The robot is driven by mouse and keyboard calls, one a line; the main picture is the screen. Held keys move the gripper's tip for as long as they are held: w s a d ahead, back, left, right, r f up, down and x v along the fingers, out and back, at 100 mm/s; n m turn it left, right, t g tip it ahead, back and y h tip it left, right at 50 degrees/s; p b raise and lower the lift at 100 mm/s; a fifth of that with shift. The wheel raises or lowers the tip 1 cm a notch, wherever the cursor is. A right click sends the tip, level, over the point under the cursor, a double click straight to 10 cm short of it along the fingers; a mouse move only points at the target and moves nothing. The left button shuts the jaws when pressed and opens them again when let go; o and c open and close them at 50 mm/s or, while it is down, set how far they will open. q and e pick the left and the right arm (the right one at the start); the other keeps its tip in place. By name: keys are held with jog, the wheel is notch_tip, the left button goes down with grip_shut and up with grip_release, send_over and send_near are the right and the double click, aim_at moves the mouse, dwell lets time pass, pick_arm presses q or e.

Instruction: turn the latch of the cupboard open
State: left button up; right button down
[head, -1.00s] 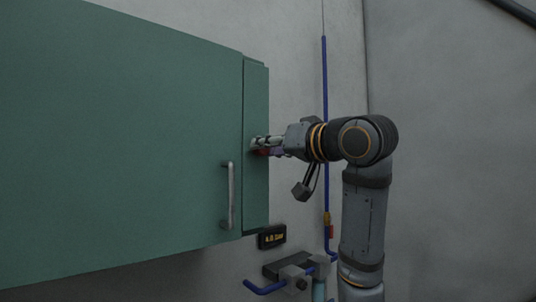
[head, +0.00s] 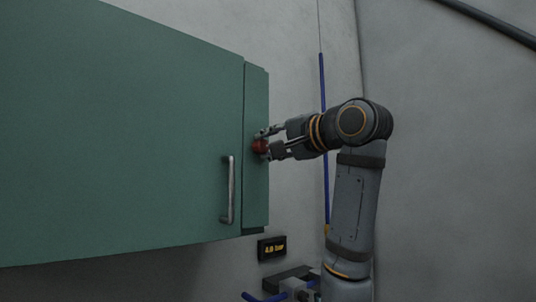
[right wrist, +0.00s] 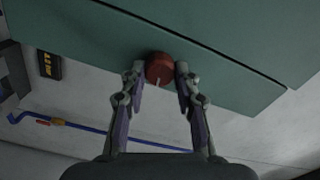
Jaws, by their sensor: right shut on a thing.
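The green cupboard (head: 130,140) fills the left of the head view, its door shut. A round red latch knob (head: 260,147) sits on the narrow panel right of the door. My right gripper (head: 263,143) is at the knob with one finger on each side of it. In the right wrist view the red knob (right wrist: 159,68) shows between the two fingertips (right wrist: 159,76), with a small pale mark on its face. The gripper is shut on the knob. My left gripper is not in view.
A vertical metal handle (head: 230,190) is on the cupboard door, left of the latch. A black display (head: 272,248) with yellow characters hangs on the wall below. A blue pipe (head: 323,130) runs up the wall behind my right arm.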

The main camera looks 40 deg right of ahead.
jog(key=shift+m+b, duration=0.45)
jog(key=shift+m, duration=0.35)
jog(key=c, duration=1)
grip_release()
jog(key=shift+s, duration=0.1)
jog(key=shift+s, duration=0.15)
jog(key=s, duration=0.7)
jog(key=shift+d, duration=0.35)
